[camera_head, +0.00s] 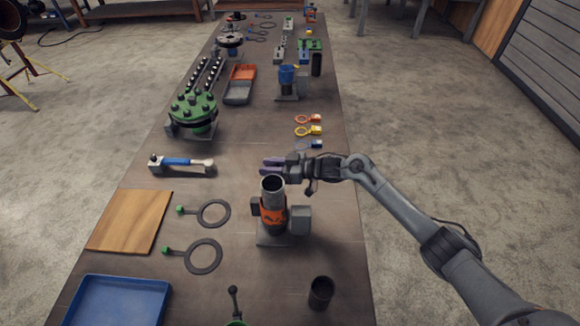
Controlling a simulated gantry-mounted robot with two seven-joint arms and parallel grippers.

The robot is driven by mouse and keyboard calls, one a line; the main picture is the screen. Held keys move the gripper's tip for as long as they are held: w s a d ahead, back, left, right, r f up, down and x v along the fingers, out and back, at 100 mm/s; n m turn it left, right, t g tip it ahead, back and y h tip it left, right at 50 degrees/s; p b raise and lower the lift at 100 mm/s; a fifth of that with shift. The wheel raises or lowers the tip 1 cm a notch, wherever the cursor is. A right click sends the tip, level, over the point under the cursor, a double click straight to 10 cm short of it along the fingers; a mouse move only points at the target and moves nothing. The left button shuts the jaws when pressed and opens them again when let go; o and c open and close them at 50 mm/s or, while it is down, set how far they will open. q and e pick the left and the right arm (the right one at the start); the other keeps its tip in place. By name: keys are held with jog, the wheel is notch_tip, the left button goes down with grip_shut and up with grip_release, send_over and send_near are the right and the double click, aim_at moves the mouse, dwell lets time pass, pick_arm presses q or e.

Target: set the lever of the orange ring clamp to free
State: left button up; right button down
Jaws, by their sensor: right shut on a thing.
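The orange ring clamp (272,219) is a band around the upright grey pipe (273,190), which stands in a holder with grey blocks near the middle of the table. Dark marks show on the band. Its lever and the lever's setting cannot be made out. My left gripper is not in view.
A dark cup (320,293) stands at the front right. Two dark rings with green-tipped handles (211,214) and a wooden board (130,222) lie left. A blue tray (118,302) is at front left. Small coloured rings (308,130) and a green flange (193,112) are farther back.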

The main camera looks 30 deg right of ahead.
jog(key=shift+s+a+n+t, duration=0.25)
jog(key=shift+s+n, duration=0.2)
jog(key=shift+n, duration=0.25)
jog(key=c, duration=0.8)
grip_release()
jog(key=shift+r, duration=0.15)
jog(key=shift+r+p, duration=0.1)
jog(key=shift+p, duration=0.2)
jog(key=v, duration=1.1)
jog(key=shift+p, duration=0.3)
